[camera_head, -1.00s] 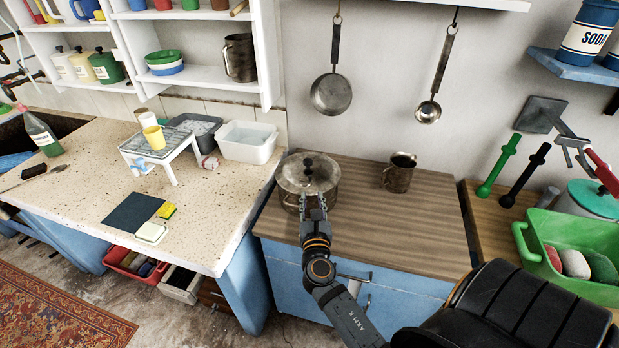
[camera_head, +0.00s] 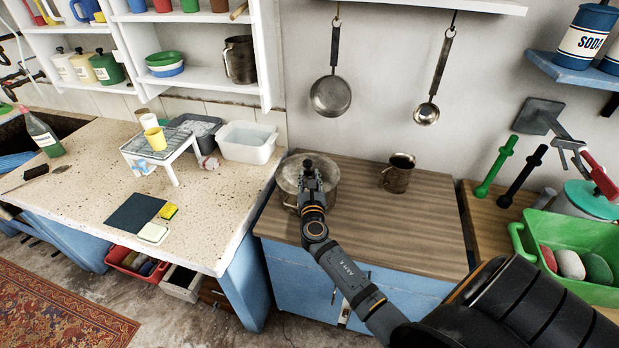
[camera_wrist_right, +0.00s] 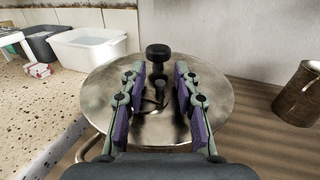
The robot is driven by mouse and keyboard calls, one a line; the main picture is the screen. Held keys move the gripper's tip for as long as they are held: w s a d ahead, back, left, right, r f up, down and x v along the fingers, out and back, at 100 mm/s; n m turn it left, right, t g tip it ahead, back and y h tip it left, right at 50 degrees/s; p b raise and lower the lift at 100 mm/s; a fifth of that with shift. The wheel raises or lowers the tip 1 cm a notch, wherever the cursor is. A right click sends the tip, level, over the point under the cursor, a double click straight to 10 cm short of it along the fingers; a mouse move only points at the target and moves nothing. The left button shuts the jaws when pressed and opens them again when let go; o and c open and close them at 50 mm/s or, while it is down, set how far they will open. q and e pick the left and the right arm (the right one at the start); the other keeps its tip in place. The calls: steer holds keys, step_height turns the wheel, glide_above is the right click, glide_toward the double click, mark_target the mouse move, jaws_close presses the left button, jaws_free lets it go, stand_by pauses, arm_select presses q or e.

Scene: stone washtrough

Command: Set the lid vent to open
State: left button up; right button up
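A metal pot (camera_head: 331,196) stands on the wooden worktop with its round lid (camera_head: 288,177) on. In the right wrist view the lid (camera_wrist_right: 103,98) fills the middle, with a black knob (camera_wrist_right: 158,54) standing up from it. A small part that looks like the vent (camera_wrist_right: 152,102) lies on the lid between my fingers; its setting cannot be told. My right gripper (camera_head: 312,177) is above the lid. In the wrist view the gripper (camera_wrist_right: 159,76) is open, its fingers apart on either side of the vent, the knob just beyond the tips. My left gripper is not in view.
A metal mug (camera_head: 397,174) stands right of the pot, and also shows in the wrist view (camera_wrist_right: 300,95). A pan (camera_head: 331,96) and a ladle (camera_head: 427,112) hang behind. A white basin (camera_head: 246,143) stands left. The front worktop is clear.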

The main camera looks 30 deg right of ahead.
jaws_close()
steer(key=shift+h, duration=0.3)
steer(key=m+g+h+b, duration=0.2)
steer(key=m+h, duration=0.1)
steer(key=shift+s+a+f+g, duration=0.1)
steer(key=shift+a+f+g, duration=0.05)
steer(key=shift+a+g, duration=0.25)
steer(key=m+g+h+b, duration=0.2)
steer(key=g, duration=0.1)
steer(key=shift+s+a+m+h, duration=0.1)
steer(key=shift+a+m+h, duration=0.2)
steer(key=shift+m, duration=0.1)
steer(key=m+g+b, duration=0.1)
steer(key=g, duration=0.1)
steer(key=m+g+h+b, duration=0.1)
steer(key=g+b, duration=0.1)
steer(key=m+g+h+b, duration=0.1)
steer(key=m+g, duration=0.1)
steer(key=shift+a+b, duration=0.35)
steer(key=shift+a+m+g+h+b, duration=0.2)
steer(key=shift+m+g+b, duration=0.5)
steer(key=shift+g, duration=0.35)
steer(key=shift+a+m+g+h+b, duration=0.1)
steer(key=shift+m+g+h+b, duration=0.1)
steer(key=shift+m+g+b, duration=0.5)
steer(key=shift+g, duration=0.35)
